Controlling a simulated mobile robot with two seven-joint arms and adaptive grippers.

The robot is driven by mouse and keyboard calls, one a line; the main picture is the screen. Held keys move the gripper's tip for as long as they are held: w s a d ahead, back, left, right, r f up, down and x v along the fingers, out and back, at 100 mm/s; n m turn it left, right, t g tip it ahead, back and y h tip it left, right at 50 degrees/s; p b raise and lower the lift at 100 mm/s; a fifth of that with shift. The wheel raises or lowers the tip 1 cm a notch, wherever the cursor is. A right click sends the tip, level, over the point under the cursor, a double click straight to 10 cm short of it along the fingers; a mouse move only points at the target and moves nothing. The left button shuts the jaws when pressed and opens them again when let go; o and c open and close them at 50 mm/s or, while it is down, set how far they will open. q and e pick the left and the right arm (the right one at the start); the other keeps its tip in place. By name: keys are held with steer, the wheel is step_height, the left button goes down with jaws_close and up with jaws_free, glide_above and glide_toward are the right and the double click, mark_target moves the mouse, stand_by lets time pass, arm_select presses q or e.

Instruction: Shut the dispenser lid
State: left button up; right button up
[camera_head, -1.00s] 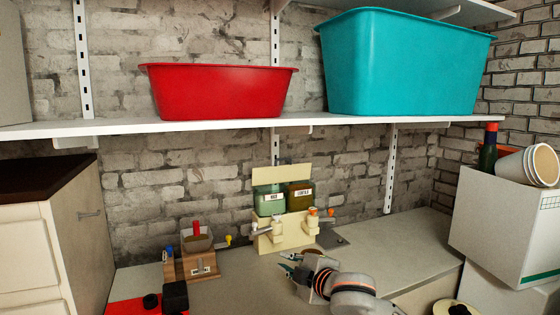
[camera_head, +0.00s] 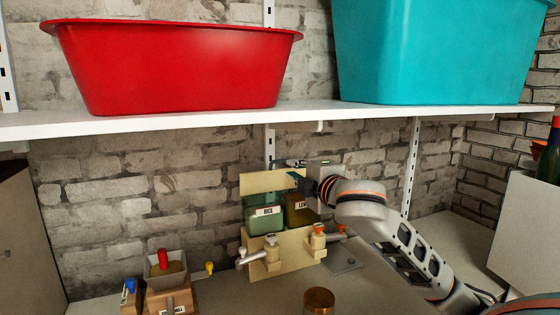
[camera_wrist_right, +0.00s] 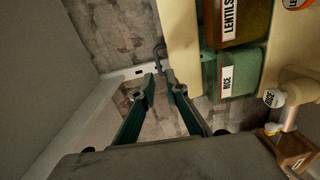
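The dispenser is a cream stand (camera_head: 290,250) with a green RICE container (camera_head: 258,222) and a brown LENTILS container (camera_head: 299,214), with a tap in front of each. Its cream lid (camera_head: 262,183) stands raised behind the containers. In the wrist view the lid (camera_wrist_right: 178,35) is a cream panel beside the containers. My right gripper (camera_head: 294,171) is at the lid's upper right end. Its two green fingers (camera_wrist_right: 159,82) are apart with nothing held between them. I cannot tell whether a finger touches the lid. My left gripper is not in view.
A white shelf (camera_head: 200,122) with a red tub (camera_head: 175,65) and a teal tub (camera_head: 440,50) runs above the dispenser. A wooden box with a red-topped hopper (camera_head: 166,266) stands left. A brown-lidded jar (camera_head: 318,300) stands in front.

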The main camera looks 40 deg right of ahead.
mark_target(280, 161)
steer(key=x, duration=0.6)
steer(key=shift+r+p, duration=0.2)
steer(key=shift+p, duration=0.1)
steer(key=shift+x, duration=0.8)
jaws_close()
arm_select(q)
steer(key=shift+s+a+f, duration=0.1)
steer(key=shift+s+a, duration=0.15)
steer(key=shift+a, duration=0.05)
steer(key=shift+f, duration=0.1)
